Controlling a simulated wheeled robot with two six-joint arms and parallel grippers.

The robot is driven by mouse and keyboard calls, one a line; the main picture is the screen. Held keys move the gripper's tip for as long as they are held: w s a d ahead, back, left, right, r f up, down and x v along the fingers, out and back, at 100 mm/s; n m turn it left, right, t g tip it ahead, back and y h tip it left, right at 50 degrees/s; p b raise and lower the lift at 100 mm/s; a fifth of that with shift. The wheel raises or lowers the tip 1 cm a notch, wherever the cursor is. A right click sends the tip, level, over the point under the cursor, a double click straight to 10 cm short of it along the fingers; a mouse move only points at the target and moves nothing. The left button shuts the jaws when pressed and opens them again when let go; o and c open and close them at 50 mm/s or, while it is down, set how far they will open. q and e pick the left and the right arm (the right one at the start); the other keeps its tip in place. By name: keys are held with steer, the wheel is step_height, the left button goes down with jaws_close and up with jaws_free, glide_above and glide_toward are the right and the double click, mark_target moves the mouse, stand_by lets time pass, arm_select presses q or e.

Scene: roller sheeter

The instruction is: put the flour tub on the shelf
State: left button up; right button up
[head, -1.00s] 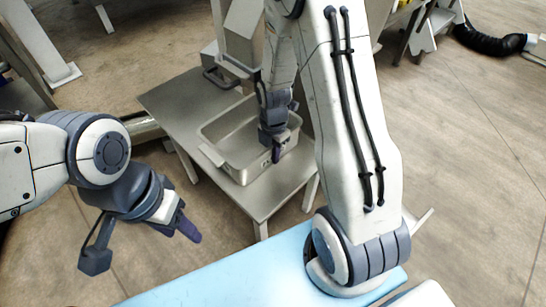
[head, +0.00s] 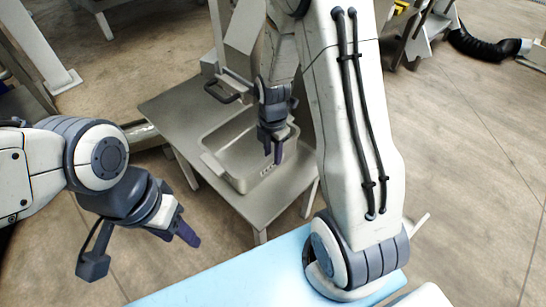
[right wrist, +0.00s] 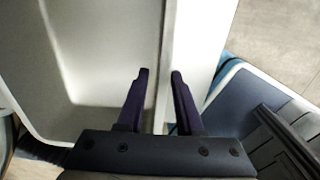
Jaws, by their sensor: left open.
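A grey metal tub (head: 212,163), which I take for the flour tub, stands upright on a low grey table (head: 165,105). I see no flour in it. My right gripper (head: 271,150) points down over the tub's right part in the head view. In the right wrist view its two dark fingers (right wrist: 160,74) are apart, with the tub's pale wall and rim (right wrist: 168,40) running behind and between them. I cannot tell whether they touch it. I cannot make out the shelf for certain.
A light blue worktop (head: 225,285) lies at the front, close to my right arm's base. A grey machine frame with a dark handle (head: 222,92) stands behind the tub. A black hose (head: 490,42) lies at the far right. The floor (head: 460,150) on the right is clear.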

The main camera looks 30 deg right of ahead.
step_height(320, 180, up, 7)
steer(key=p, duration=0.2)
steer(key=shift+r+p, duration=0.15)
steer(key=shift+p, duration=0.15)
